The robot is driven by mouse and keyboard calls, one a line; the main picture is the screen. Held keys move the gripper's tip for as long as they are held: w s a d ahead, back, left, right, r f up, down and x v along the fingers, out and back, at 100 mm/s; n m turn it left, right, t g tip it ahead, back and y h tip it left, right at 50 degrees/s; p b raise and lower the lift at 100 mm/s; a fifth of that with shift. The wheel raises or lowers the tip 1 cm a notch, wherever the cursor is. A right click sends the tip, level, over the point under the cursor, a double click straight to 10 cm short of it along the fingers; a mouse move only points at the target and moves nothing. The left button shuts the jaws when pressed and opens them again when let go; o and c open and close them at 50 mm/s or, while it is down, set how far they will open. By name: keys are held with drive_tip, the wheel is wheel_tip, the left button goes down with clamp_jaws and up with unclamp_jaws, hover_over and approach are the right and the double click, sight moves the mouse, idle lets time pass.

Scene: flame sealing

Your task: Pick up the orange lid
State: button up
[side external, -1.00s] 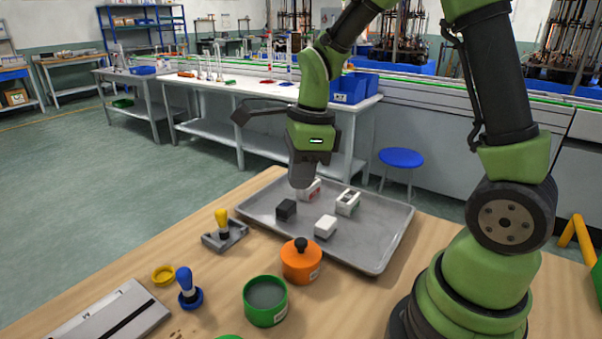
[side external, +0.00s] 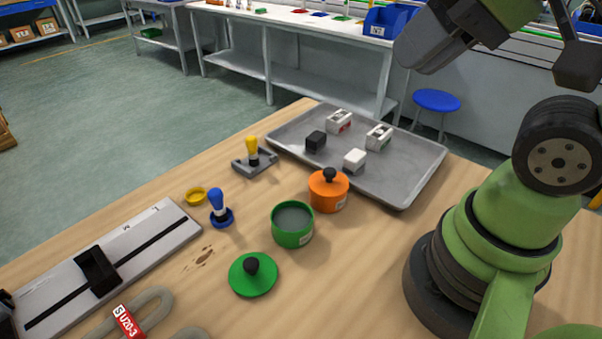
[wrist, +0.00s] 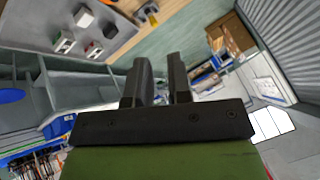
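The orange lid (side external: 329,180), with a black knob, sits on the orange pot (side external: 327,198) in the middle of the bench in the side view. My gripper (side external: 424,48) is high at the upper right of the side view, well away from the lid and tilted. In the wrist view the two dark fingers of my gripper (wrist: 160,72) stand apart with nothing between them. The orange lid cannot be made out in the wrist view.
An open green pot (side external: 292,238) and a green lid (side external: 253,280) are near the orange pot. Behind is a metal tray (side external: 400,185) with small blocks. A blue-handled stamp (side external: 219,207) and yellow-handled tool (side external: 252,150) stand left. A grey track (side external: 150,232) lies front left.

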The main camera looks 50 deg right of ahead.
drive_tip(key=o, duration=1.4)
drive_tip(key=shift+o, duration=0.2)
drive_tip(key=n+g+h, duration=0.2)
drive_tip(key=n+g, duration=0.5)
hover_over(329, 170)
drive_tip(key=f, duration=1.6)
drive_tip(key=shift+w, duration=0.2)
wheel_tip(329, 170, down, 4)
drive_tip(key=shift+f, duration=0.2)
drive_tip(key=shift+s+f, duration=0.2)
drive_tip(key=shift+f, duration=2.9)
